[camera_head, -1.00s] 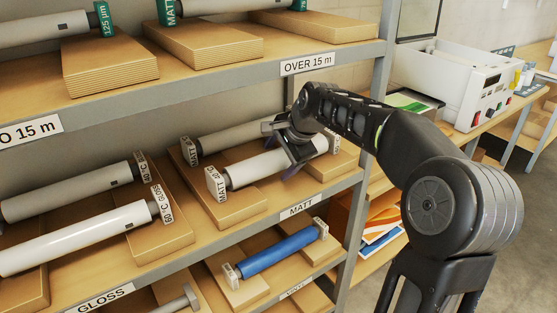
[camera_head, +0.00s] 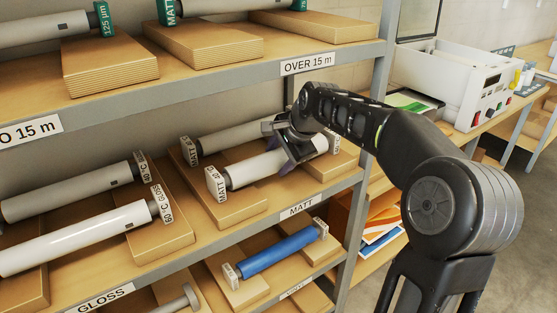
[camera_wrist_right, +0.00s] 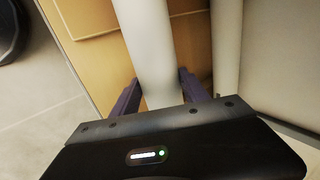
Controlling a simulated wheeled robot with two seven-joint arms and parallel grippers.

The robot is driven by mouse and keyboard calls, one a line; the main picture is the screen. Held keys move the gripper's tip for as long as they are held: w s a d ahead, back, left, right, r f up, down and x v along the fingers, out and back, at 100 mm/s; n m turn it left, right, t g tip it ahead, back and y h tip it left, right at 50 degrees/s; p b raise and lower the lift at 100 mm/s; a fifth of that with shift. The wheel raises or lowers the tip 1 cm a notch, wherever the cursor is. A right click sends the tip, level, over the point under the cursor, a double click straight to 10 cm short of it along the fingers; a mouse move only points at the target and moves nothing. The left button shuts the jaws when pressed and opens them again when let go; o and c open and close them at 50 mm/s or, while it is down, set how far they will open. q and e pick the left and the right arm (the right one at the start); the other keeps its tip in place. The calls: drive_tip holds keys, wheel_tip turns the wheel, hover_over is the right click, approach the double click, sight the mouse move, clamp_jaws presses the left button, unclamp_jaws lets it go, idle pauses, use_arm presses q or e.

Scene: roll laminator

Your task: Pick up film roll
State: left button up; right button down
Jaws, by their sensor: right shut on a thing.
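A white film roll (camera_head: 256,170) with a tag reading MATT on its near end lies on cardboard supports on the middle shelf. My right gripper (camera_head: 287,156) reaches in from the right and is shut on this roll near its right part. In the right wrist view the white roll (camera_wrist_right: 150,45) runs between the two purple-grey fingers of the gripper (camera_wrist_right: 160,92). The roll seems level and still at its supports; a gap beneath it cannot be made out. My left gripper is not in view.
A greyer MATT roll (camera_head: 226,137) lies close behind. A blue roll (camera_head: 278,253) lies on the shelf below, and GLOSS rolls (camera_head: 85,237) lie to the left. The OVER 15 m shelf edge (camera_head: 220,92) is above. A laminator (camera_head: 470,85) stands on the bench at right.

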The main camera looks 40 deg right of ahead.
sight(277, 151)
drive_tip(key=shift+r, duration=0.1)
idle(0.3)
drive_tip(key=shift+w+r, duration=0.1)
drive_tip(key=shift+r, duration=1.45)
drive_tip(key=shift+s+r+b, duration=0.15)
drive_tip(key=shift+s+b, duration=0.15)
drive_tip(key=shift+b, duration=0.15)
drive_tip(key=s+b, duration=0.5)
drive_tip(key=s, duration=1.2)
drive_tip(key=shift+s+a, duration=0.2)
drive_tip(key=shift+s, duration=0.05)
